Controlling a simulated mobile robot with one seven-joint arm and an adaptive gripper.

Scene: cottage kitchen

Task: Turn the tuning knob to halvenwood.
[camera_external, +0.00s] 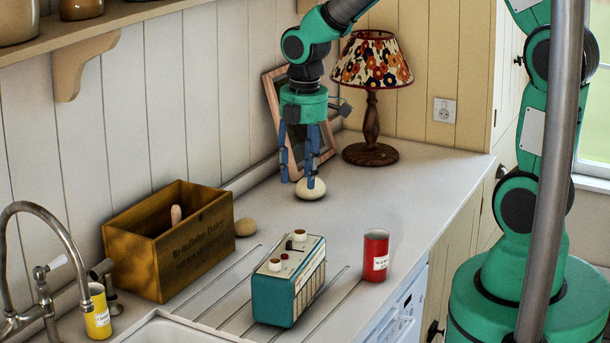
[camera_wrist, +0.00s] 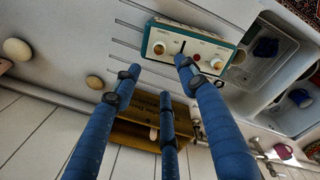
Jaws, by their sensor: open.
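A teal and cream radio (camera_external: 272,296) stands on the counter, its panel facing up. Two pale round knobs sit on the panel, one at the far end (camera_external: 299,235) and one at the near end (camera_external: 275,265). A small red button (camera_external: 284,256) lies between them. In the wrist view the radio (camera_wrist: 190,35) shows both knobs and a dark slot or pointer. The panel lettering is too small to read, so I cannot tell which knob is for tuning. My gripper (camera_external: 298,178), with blue fingers, is open and empty, pointing down behind the radio, apart from it.
A pale round stone-like thing (camera_external: 311,190) lies by my fingertips. A brown one (camera_external: 245,227) lies beside the wooden crate (camera_external: 160,262). A red can (camera_external: 376,255) stands right of the radio. A lamp (camera_external: 372,150) and leaning frame stand behind. Sink and tap are front left.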

